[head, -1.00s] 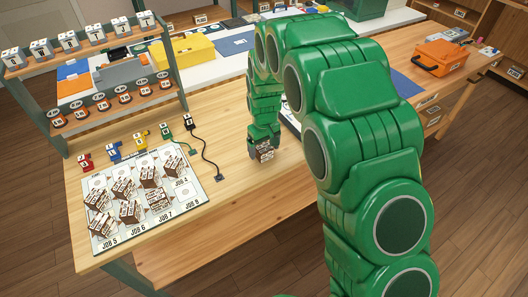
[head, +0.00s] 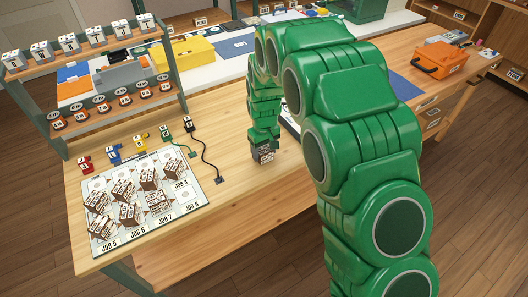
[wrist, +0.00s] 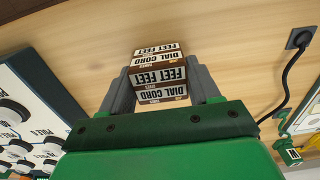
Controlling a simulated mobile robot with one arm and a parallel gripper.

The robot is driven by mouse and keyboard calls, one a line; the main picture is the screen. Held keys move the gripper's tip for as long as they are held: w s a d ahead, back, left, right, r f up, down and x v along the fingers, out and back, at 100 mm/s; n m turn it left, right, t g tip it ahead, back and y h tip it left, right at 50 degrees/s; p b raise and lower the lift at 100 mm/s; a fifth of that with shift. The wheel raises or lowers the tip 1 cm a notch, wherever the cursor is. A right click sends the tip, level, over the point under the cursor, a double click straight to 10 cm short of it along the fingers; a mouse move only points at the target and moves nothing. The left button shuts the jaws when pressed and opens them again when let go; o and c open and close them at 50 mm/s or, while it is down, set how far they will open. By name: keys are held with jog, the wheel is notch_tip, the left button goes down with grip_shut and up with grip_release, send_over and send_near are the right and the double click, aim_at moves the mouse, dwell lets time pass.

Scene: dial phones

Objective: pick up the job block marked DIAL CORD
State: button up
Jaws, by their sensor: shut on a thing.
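The job block marked DIAL CORD (wrist: 158,72) is brown with white label bands that also read FEET. In the wrist view it sits between the two grey fingers of my gripper (wrist: 160,85), which is shut on it. In the head view the block (head: 265,156) shows at the lower end of my green arm, by the front part of the wooden table. I cannot tell for sure how far it is above the table top. My gripper (head: 264,147) is partly hidden by the arm there.
A job board (head: 105,243) with several brown-and-white blocks lies at the left. A shelf rack (head: 95,75) stands at the back left. An orange toolbox (head: 438,60) is at the right.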

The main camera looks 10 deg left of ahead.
aim_at(264, 149)
jog(key=shift+r, duration=0.45)
notch_tip(264, 149, up, 2)
jog(key=shift+r, duration=0.2)
jog(key=s+d+r, duration=0.6)
jog(key=s+r, duration=0.3)
jog(key=s, duration=0.3)
jog(key=shift+s+d+r, duration=0.2)
jog(key=shift+r, duration=0.05)
